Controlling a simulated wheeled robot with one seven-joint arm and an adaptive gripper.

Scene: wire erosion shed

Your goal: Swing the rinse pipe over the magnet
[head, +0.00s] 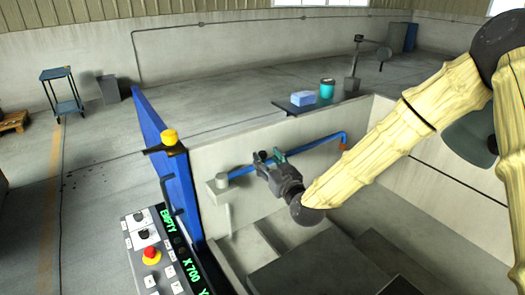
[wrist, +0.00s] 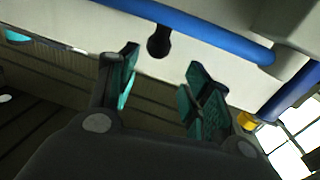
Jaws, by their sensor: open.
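The pipe looks apart from the fingers. A dark flat block (head: 305,262) in the tank may be the magnet; I cannot tell for sure.
A blue post (head: 168,165) with a yellow-topped button and a control panel (head: 165,255) stand at left. A shelf (head: 312,104) behind the wall holds a blue box (head: 303,97) and a teal cup (head: 327,88). My arm spans the right side.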

